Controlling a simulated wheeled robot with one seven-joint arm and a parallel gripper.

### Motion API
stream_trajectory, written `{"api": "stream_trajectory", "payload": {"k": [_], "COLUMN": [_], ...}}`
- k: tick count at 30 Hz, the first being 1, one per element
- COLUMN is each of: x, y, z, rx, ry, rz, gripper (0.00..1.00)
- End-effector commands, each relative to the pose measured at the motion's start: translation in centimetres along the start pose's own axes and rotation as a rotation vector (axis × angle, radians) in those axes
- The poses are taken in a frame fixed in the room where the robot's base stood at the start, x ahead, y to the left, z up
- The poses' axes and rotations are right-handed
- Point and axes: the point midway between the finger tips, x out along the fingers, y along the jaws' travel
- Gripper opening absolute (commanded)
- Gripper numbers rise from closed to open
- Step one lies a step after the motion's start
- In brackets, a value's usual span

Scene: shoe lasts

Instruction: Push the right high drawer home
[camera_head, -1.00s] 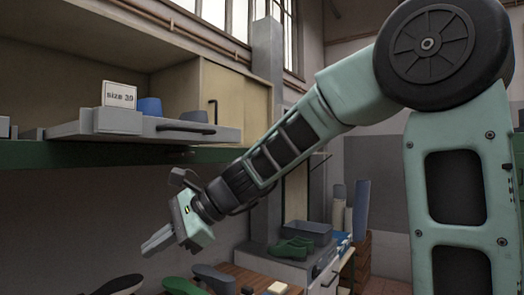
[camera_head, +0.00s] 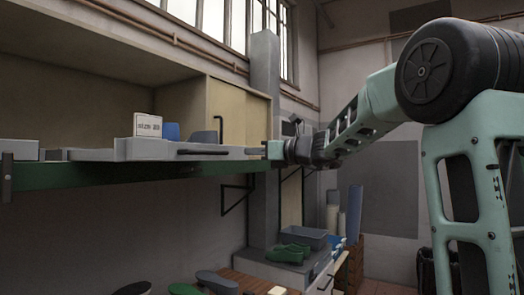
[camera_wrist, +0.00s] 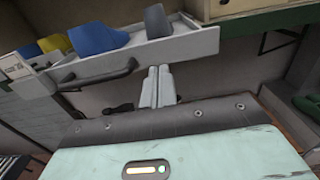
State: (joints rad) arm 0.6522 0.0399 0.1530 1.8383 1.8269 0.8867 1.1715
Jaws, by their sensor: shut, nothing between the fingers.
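The grey high drawer (camera_head: 170,150) stands out from the shelf under the wall cupboard, pulled open, with a dark bar handle (camera_head: 203,152) on its front. In the wrist view the drawer (camera_wrist: 160,48) holds blue and grey lasts (camera_wrist: 97,36), and its handle (camera_wrist: 97,77) lies left of my fingers. My gripper (camera_head: 268,150) is at the right end of the drawer front in the head view. In the wrist view my gripper (camera_wrist: 157,72) is shut and empty, its tips close to the drawer front's lower edge. I cannot tell whether they touch.
A "size 39" card (camera_head: 148,125) stands at the drawer. The green shelf edge (camera_head: 110,174) runs below it. A grey post (camera_head: 265,120) stands behind my gripper. Below are a grey bin (camera_head: 303,237) and green shoe lasts (camera_head: 287,254) on a bench.

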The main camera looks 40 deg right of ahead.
Motion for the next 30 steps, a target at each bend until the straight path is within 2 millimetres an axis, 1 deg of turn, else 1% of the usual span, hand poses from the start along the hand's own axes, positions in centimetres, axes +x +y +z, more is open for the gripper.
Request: {"api": "stream_trajectory", "payload": {"k": [3,15,26,30], "x": [1.4,5.8,7.7,8.9], "y": [0.0,0.1,0.1,0.1], "z": [0.1,0.0,0.0,0.0], "rx": [0.0,-0.001,-0.001,-0.001], "ry": [0.0,0.0,0.0,0.0], "rz": [0.001,0.002,0.002,0.001], "gripper": [0.0,0.0,0.0,0.0]}}
